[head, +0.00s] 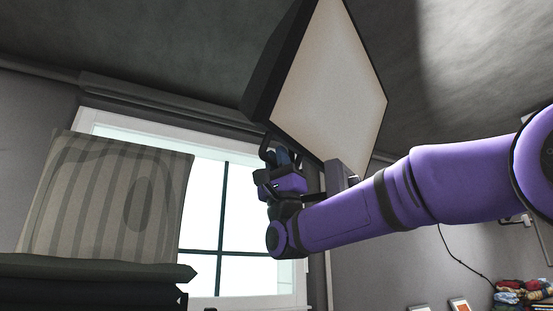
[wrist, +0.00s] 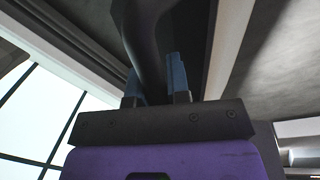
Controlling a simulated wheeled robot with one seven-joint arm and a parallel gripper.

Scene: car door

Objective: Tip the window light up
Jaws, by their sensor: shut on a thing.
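The window light (head: 333,85) is a large flat panel with a pale face and a dark frame and back. It hangs tilted near the ceiling in the head view, to the upper right of the window. My gripper (head: 281,158) is at its lower left edge. In the wrist view my gripper (wrist: 155,82) has its two blue fingers on either side of a dark curved handle (wrist: 147,35) and is shut on it. The light's pale face (wrist: 229,40) shows at the right of the wrist view. My fingers partly hide the held part of the handle.
A bright window (head: 208,220) with dark bars is behind my gripper. A striped cushion (head: 105,200) stands at the left on a dark padded surface (head: 90,275). Folded colourful cloths (head: 522,292) lie at the lower right. The ceiling is close above the light.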

